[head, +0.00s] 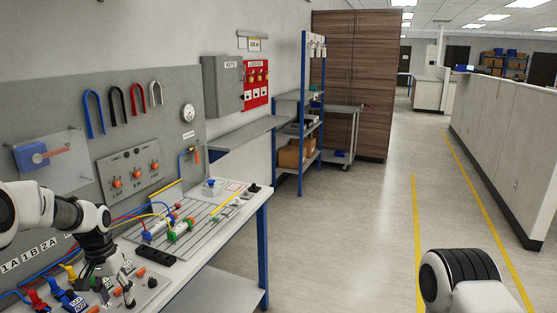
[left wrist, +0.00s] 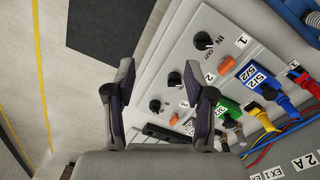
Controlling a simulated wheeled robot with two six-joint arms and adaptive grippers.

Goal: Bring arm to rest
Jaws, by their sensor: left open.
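My left arm (head: 50,208) comes in from the left, white with dark joints, and reaches over the workbench. My left gripper (head: 103,277) points down at the near-left part of the bench. In the left wrist view the left gripper (left wrist: 158,80) has its two dark fingers apart with nothing held between them. A grey control panel with black knobs (left wrist: 204,40) and orange switches lies beyond and beside the fingers. Part of my right arm (head: 462,280) shows at the bottom right; its gripper is outside the view.
Coloured plugs (head: 62,297) and cables crowd the bench under my left gripper. A grey pegboard (head: 60,120) with hooks stands behind. A blue-framed shelf (head: 302,120) stands past the bench. The floor (head: 350,230) to the right is clear, up to a low partition (head: 500,130).

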